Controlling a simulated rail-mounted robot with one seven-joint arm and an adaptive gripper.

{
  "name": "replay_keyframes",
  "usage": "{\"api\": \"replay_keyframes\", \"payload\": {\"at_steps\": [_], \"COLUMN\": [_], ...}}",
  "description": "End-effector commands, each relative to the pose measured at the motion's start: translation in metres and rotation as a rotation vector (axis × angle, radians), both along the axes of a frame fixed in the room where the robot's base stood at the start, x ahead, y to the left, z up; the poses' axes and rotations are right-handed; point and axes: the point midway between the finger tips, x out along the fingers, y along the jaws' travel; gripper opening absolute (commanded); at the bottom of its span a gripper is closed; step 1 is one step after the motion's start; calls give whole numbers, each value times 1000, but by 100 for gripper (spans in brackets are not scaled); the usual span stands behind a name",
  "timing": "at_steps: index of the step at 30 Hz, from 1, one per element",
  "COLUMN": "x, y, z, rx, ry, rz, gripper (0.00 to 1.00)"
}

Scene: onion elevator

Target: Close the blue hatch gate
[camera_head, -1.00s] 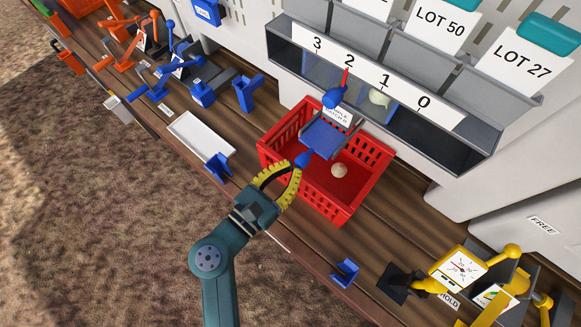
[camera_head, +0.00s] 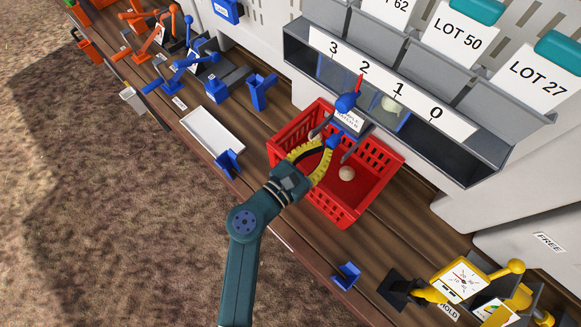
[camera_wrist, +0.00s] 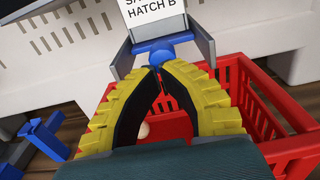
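The blue hatch gate sits between two grey side cheeks under the "SAMPLE HATCH B" label (camera_head: 348,119), above the red crate. Its blue knob (camera_head: 334,141) faces out; in the wrist view the knob (camera_wrist: 162,51) is just beyond my fingertips. The gate's flat panel is hardly visible now. My gripper (camera_head: 328,147) has yellow-padded fingers, their tips together or nearly so in the wrist view (camera_wrist: 157,70). The tips are at the knob, apparently touching it, with nothing seen between them.
The red crate (camera_head: 290,150) below holds a pale onion (camera_head: 346,173). A white tray (camera_head: 213,131) and blue bracket (camera_head: 229,163) lie left; yellow gauge gear (camera_head: 460,277) stands right.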

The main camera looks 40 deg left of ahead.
Motion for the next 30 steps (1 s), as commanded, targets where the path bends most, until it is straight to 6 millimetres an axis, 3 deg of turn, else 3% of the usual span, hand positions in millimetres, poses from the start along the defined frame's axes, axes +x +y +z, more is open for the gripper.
{"api": "replay_keyframes", "payload": {"at_steps": [9,15,21,29,30], "x": [-79,-119,-131,-131,-127], "y": [8,12,12,12,3], "z": [-1,1,2,2,9], "rx": [-3,-2,-1,-1,0], "ry": [-1,-3,-4,-4,-5], "rz": [0,-2,-7,-8,-34], "gripper": [0,0,0,0,0]}}
